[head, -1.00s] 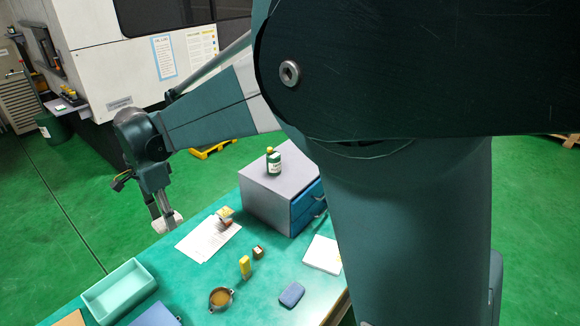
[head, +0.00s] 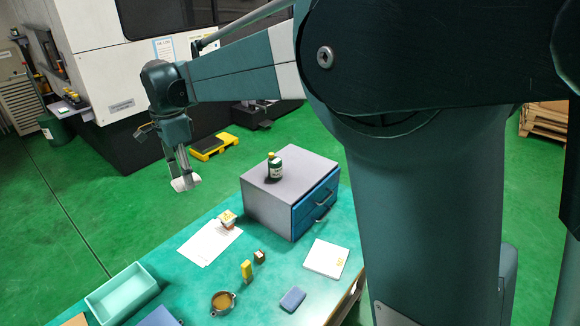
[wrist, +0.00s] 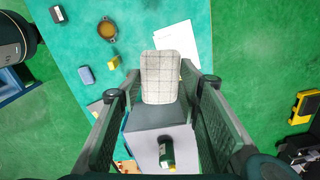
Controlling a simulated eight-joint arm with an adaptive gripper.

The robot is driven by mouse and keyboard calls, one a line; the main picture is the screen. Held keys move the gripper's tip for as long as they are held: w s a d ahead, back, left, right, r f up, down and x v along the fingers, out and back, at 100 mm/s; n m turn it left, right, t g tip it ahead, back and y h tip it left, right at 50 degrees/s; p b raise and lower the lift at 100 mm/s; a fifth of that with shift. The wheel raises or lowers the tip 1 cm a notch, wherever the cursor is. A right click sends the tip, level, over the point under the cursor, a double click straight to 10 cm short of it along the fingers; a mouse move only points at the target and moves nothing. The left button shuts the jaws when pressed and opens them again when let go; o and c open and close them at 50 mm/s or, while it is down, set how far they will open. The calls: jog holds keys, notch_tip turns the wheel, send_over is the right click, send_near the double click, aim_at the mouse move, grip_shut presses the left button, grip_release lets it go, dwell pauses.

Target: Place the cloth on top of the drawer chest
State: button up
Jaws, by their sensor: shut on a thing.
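My gripper (head: 182,172) is shut on the cloth (head: 185,183), a pale piece that hangs at the fingertips above and beyond the table's far left edge. In the wrist view the cloth (wrist: 163,75) looks folded, with a faint grid pattern, between the fingers. The grey drawer chest (head: 302,172) with blue drawer fronts stands to the right of my gripper. Its top (wrist: 145,136) shows below the cloth in the wrist view. A green bottle with a yellow cap (head: 274,167) stands upright on that top, and it also shows in the wrist view (wrist: 167,153).
On the green table (head: 190,283) lie a paper sheet (head: 205,246), a small patterned cup (head: 228,220), a yellow block (head: 246,270), a brown pan (head: 222,301), a blue box (head: 292,299) and a white pad (head: 326,258). A teal tray (head: 122,293) stands at the left.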

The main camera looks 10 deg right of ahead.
jog(key=w+d+m+p, duration=0.2)
jog(key=w+d+p, duration=0.1)
jog(key=w+d, duration=0.9)
jog(key=m+p, duration=0.4)
jog(key=p, duration=0.3)
send_over(307, 167)
notch_tip(307, 167, down, 5)
jog(key=shift+d+f, duration=0.1)
jog(key=shift+f, duration=0.1)
jog(key=shift+f, duration=3.15)
jog(key=shift+f, duration=0.1)
jog(key=shift+f, duration=1.75)
